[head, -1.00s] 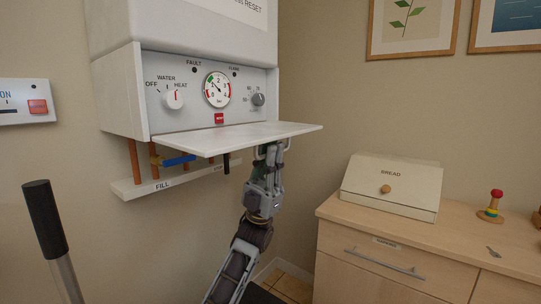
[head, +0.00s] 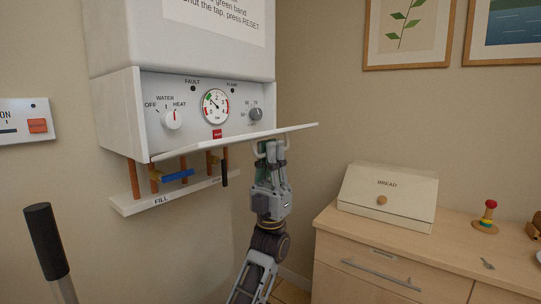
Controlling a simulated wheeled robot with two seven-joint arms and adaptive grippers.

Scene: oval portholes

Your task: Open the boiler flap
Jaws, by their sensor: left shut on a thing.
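The boiler (head: 106,107) hangs on the wall, a white case with its control panel showing. Its white flap (head: 236,141) juts out from the panel's lower edge, roughly level and seen almost edge-on. The panel behind it is exposed. My left gripper (head: 268,152) is below the flap's right part, pointing up, shut on the pale flap handle (head: 256,149) under the flap. The fingers partly hide the handle. My right gripper is not in view.
The panel has a water/heat knob (head: 172,120), a gauge (head: 215,105) and a grey knob (head: 256,114). Pipes and a blue tap lever (head: 178,175) are below. A bread box (head: 388,198) stands on the cabinet (head: 460,236) at right. Bare wall lies between boiler and cabinet.

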